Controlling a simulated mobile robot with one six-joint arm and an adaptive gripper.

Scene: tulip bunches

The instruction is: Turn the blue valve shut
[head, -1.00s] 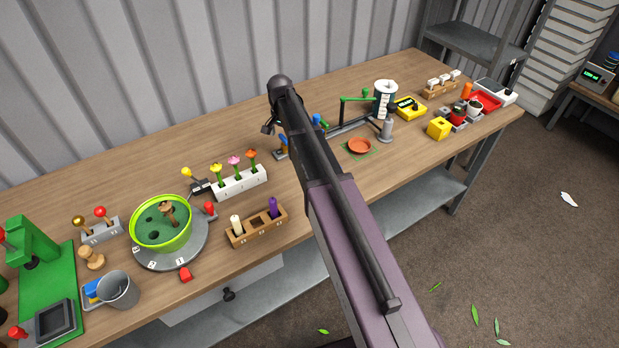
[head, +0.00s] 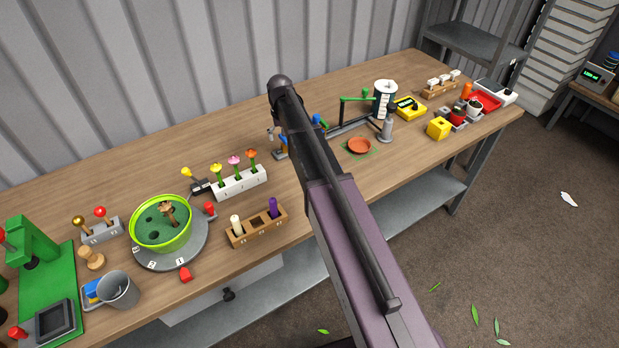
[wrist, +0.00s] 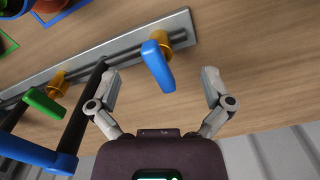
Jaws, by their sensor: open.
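The blue valve (wrist: 158,66) is a blue lever on a brass body, fixed to a long grey plate (wrist: 120,52). In the wrist view the lever points from the plate down towards my gripper (wrist: 160,79). My gripper is open, one finger on each side of the lever's free end, with a visible gap on both sides. In the head view the blue valve (head: 283,143) shows just left of my arm. A fingertip of my gripper (head: 270,133) shows beside it; my arm hides the rest.
A green lever (wrist: 44,102) stands on the same plate. A black pipe (wrist: 84,110) with a blue end runs close to my left finger. Flowers in a white rack (head: 239,183) stand left of the valve. An orange dish (head: 359,146) lies right of my arm.

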